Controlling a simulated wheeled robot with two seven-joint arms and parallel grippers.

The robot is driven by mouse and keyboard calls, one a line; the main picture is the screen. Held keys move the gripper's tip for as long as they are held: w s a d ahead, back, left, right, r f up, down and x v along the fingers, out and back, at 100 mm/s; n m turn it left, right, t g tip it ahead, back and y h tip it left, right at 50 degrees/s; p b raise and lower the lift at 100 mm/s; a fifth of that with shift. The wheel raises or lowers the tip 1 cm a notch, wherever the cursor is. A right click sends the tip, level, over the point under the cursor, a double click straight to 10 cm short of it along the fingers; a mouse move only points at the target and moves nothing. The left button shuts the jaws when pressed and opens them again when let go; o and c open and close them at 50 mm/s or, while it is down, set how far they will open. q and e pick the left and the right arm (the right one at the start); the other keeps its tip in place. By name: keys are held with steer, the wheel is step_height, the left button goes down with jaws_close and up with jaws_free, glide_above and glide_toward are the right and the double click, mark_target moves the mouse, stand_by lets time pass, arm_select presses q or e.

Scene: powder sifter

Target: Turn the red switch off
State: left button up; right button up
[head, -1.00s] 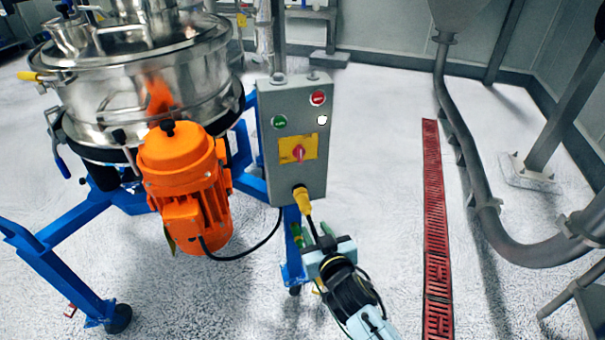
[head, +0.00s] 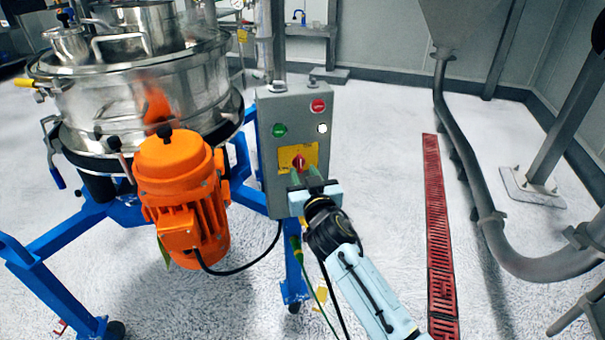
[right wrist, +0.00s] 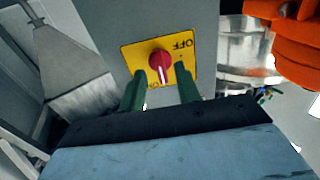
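The red rotary switch (head: 298,161) sits on a yellow plate (head: 285,153) on the front of the grey control box (head: 275,195). In the right wrist view, the red switch (right wrist: 159,60) has a white mark pointing down towards a partly hidden label; "OFF" shows at the plate's upper right. My right gripper (head: 304,176) is in front of the box, just below the switch. Contact cannot be told. My left gripper is out of view.
A green button (head: 279,130), a red button (head: 318,106) and a white light (head: 322,128) are on the box above the switch. The orange motor (head: 182,195) and steel sifter (head: 150,85) stand left. Open floor lies right, before the red drain grate (head: 436,230).

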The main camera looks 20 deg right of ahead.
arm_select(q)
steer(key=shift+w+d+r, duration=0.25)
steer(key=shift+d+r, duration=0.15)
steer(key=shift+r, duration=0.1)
arm_select(e)
steer(key=shift+w, duration=1)
jaws_close()
